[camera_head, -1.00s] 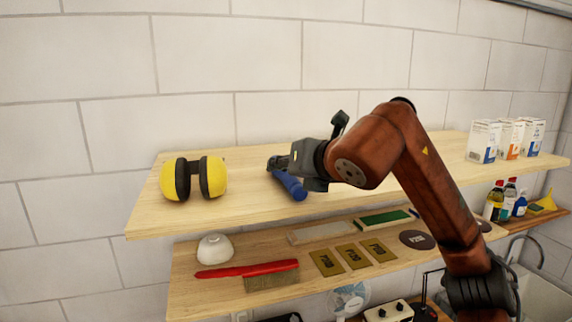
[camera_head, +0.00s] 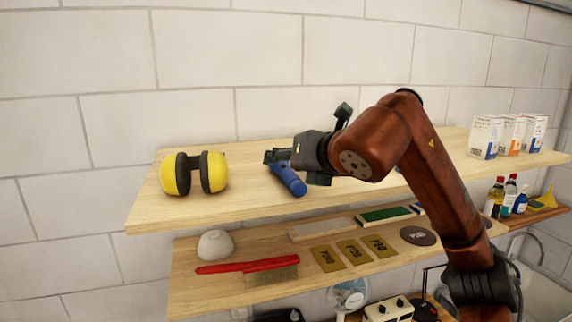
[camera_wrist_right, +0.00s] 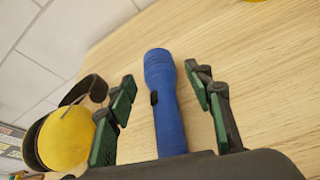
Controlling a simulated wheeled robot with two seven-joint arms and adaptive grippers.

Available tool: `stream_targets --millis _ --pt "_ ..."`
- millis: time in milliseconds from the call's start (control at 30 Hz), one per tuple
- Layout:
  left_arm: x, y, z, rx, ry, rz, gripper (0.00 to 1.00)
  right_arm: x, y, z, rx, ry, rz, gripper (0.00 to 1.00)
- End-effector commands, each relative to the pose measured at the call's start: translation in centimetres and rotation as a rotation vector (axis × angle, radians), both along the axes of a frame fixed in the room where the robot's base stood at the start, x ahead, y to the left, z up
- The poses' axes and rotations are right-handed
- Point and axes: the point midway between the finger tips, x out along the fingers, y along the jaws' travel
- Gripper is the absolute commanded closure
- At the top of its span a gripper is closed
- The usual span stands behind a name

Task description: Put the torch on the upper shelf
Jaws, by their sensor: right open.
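The blue torch (camera_head: 288,180) lies on the upper shelf (camera_head: 240,208), right of the yellow earmuffs. In the right wrist view the torch (camera_wrist_right: 166,105) lies on the wood between the two green-padded fingers, with a gap on each side. My right gripper (camera_head: 277,157) is open around the torch and does not grip it. The near end of the torch is hidden by the gripper body in the wrist view. My left gripper is not in view.
Yellow earmuffs (camera_head: 194,174) stand to the left on the upper shelf. White boxes (camera_head: 486,137) stand at its right end. A white block wall is behind.

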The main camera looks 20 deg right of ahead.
Motion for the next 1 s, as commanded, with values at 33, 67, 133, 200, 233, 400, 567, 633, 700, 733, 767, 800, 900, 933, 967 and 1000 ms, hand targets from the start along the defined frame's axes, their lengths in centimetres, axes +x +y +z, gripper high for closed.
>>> stream_targets --millis 33,67,133,200,233,400,567,633,700,733,767,800,900,933,967,1000 --pt "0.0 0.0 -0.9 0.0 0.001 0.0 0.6 -0.9 -0.2 0.1 0.001 -0.004 0.0 0.53" --pt "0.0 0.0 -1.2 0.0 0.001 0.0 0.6 -1.4 -0.3 0.2 0.001 -0.004 0.0 0.53" --pt "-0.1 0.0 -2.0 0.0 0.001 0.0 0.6 -2.8 -0.5 0.7 0.001 -0.005 -0.001 0.53" --pt "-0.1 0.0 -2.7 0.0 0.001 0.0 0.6 -4.2 -0.8 1.3 0.001 -0.004 0.001 0.53" --pt "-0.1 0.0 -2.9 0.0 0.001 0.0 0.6 -4.8 -0.9 1.5 0.001 -0.005 0.0 0.53" --pt "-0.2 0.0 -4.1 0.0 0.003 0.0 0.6 -7.8 -1.5 2.8 0.001 -0.003 0.0 0.53" --pt "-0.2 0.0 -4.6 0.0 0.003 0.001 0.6 -9.5 -1.8 3.6 -0.002 -0.001 0.0 0.53" --pt "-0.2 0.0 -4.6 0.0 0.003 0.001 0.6 -9.9 -1.8 3.8 -0.001 -0.002 0.001 0.53" --pt "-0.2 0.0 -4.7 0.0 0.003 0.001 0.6 -10.1 -1.9 3.9 -0.001 -0.001 0.0 0.53" --pt "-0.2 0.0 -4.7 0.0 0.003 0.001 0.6 -10.1 -1.9 3.9 -0.001 0.0 0.0 0.53" --pt "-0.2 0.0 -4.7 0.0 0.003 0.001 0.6 -10.2 -1.9 3.9 -0.001 0.0 0.0 0.53" --pt "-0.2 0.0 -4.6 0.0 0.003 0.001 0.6 -10.2 -1.9 3.9 -0.001 0.0 0.0 0.53" --pt "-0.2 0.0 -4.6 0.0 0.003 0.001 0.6 -10.1 -1.9 3.9 -0.001 0.0 0.0 0.53" --pt "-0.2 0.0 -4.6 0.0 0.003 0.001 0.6 -10.1 -1.9 3.9 -0.001 0.0 0.0 0.53" --pt "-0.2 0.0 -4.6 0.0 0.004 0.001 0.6 -10.1 -1.9 3.9 -0.001 0.0 0.0 0.53" --pt "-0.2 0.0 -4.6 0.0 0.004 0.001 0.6 -10.1 -1.9 3.9 -0.001 0.0 0.0 0.53"
